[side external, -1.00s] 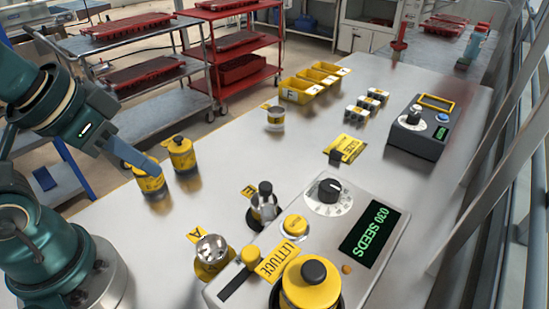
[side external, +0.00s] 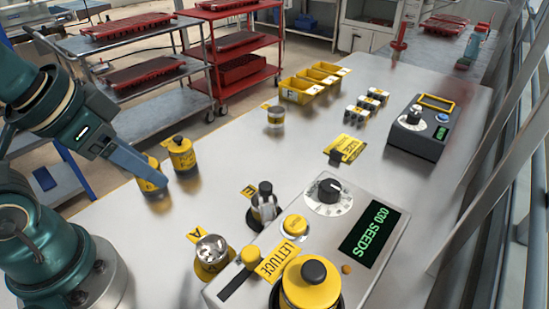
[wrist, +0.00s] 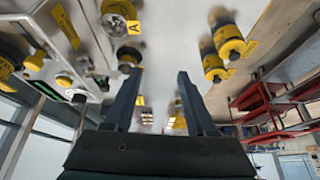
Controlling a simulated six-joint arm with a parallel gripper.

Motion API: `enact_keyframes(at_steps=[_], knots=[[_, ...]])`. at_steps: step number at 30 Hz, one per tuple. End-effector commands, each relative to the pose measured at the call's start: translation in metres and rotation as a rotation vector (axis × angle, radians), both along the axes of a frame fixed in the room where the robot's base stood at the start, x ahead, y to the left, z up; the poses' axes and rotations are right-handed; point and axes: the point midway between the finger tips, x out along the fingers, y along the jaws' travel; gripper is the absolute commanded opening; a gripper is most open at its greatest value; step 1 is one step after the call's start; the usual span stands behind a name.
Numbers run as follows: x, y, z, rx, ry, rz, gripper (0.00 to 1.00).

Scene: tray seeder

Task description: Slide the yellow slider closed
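The yellow slider (side external: 250,257) is a small yellow knob at the upper end of a dark slot in the seeder's top panel. The slot (side external: 236,284) runs down-left from it, beside the LETTUCE label. What looks like the same knob shows at the left of the wrist view (wrist: 33,62). My gripper (side external: 158,182) is above the table, up and left of the seeder and well apart from the slider. In the wrist view its two fingers (wrist: 156,80) stand wide apart with nothing gripped between them.
The seeder (side external: 380,205) carries a dial, a yellow button and a black-capped yellow hopper (side external: 310,285). A metal cup (side external: 211,250) and a dark-capped bottle (side external: 264,203) stand left of it. Two yellow canisters (side external: 181,153) are near my gripper.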

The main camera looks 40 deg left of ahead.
Motion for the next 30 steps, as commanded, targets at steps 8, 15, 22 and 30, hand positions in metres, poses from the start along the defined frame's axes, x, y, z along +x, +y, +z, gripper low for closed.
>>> enact_keyframes(at_steps=[8, 15, 22, 30], knots=[[0.012, -0.015, 0.041, 0.168, 0.068, -0.441, 0.56], [0.031, -0.064, 0.069, 0.3, 0.175, -1.012, 0.56], [0.035, -0.131, 0.066, 0.386, 0.261, -1.496, 0.56], [0.02, -0.182, 0.04, 0.418, 0.332, -1.72, 0.56]])
